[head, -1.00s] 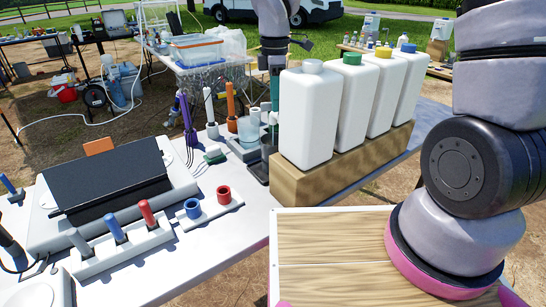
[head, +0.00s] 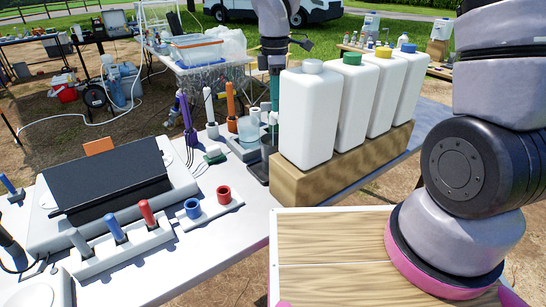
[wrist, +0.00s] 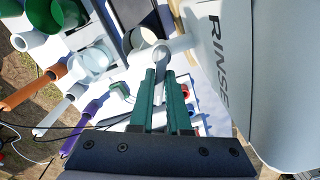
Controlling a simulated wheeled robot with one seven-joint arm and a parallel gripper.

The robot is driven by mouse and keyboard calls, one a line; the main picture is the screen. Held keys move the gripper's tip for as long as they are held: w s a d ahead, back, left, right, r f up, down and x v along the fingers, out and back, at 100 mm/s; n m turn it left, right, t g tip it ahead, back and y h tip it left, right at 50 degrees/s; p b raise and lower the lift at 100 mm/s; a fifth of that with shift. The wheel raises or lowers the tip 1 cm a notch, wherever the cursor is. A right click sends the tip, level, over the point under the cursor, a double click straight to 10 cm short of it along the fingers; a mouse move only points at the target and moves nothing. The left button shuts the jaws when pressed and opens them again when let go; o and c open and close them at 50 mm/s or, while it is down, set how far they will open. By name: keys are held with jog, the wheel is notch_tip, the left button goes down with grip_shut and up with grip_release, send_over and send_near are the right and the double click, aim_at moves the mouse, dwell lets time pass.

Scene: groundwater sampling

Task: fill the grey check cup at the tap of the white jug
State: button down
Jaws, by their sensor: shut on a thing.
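The white jug (wrist: 275,80), marked RINSE, fills the right of the wrist view. Its short pale tap (wrist: 180,46) sticks out to the left, with a grey lever (wrist: 160,58) on it. My gripper (wrist: 160,75) has green fingers closed around the lever. In the head view, the grey-capped jug (head: 306,115) stands at the left end of the row, with my gripper beside its far left side. A round vessel (wrist: 148,24) with a dark rim and pale opening lies partly behind the tap. I cannot tell whether it is the grey check cup, nor see any water running.
The jugs stand on a wooden block (head: 345,165). Orange (head: 230,98), white and purple probes and a clear beaker (head: 248,128) stand close by to the left. A dark case (head: 107,185) and a rack of coloured tubes (head: 120,248) occupy the front of the table.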

dwell(0.3)
jog(key=n, duration=0.5)
jog(key=shift+s+d, duration=0.15)
jog(key=shift+s, duration=0.25)
jog(key=c, duration=0.8)
grip_release()
notch_tip(320, 180, up, 11)
